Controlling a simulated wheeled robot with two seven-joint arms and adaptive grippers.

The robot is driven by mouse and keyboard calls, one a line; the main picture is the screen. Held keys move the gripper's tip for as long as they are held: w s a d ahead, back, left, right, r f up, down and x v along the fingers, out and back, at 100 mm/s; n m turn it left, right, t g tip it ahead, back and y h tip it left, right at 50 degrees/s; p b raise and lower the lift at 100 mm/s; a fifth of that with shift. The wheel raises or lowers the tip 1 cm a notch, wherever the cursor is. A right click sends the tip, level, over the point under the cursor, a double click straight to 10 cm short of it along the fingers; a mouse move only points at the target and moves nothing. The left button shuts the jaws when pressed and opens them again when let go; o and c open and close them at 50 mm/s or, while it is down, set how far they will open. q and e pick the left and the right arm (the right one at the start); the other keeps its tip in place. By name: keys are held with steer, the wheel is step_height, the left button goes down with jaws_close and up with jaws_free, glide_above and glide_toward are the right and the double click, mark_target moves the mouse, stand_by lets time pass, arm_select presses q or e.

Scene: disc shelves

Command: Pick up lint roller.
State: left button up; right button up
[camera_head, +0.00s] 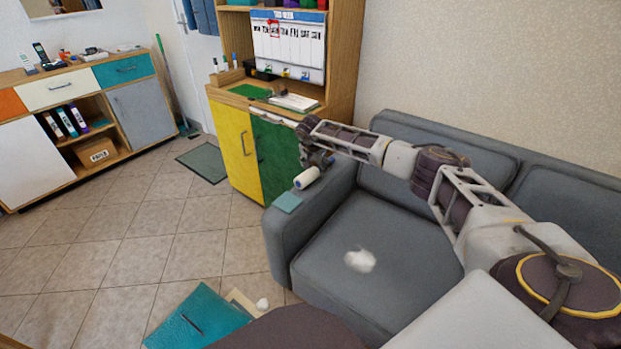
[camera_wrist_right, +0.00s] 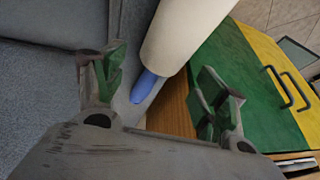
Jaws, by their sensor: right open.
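My right gripper (camera_head: 319,160) is over the armrest just behind the roller. In the wrist view the open, green-padded fingers (camera_wrist_right: 162,88) stand on either side of the handle, with gaps between. I cannot tell how far the handle reaches into the jaws. My left gripper is not in view.
The grey sofa (camera_head: 363,225) has a white fluffy patch (camera_head: 360,261) on its seat. A teal cloth (camera_head: 287,202) lies on the armrest front. A yellow and green cabinet (camera_head: 233,146) stands close beside the armrest. A teal object (camera_head: 198,318) lies on the floor; the tiles at left are clear.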

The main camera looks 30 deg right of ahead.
steer(key=shift+w+d+f, duration=0.1)
steer(key=shift+d+f, duration=0.05)
steer(key=shift+f, duration=0.5)
steer(key=shift+w+d+f, duration=0.1)
steer(key=shift+d+f, duration=0.05)
steer(key=shift+f, duration=0.15)
steer(key=shift+w+d+f+b, duration=0.1)
steer(key=shift+w+f+b, duration=0.05)
steer(key=shift+f+b, duration=0.2)
steer(key=c, duration=1.1)
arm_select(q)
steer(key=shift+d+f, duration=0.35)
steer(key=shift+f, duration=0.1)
arm_select(e)
steer(key=shift+c, duration=0.2)
steer(key=shift+r, duration=0.15)
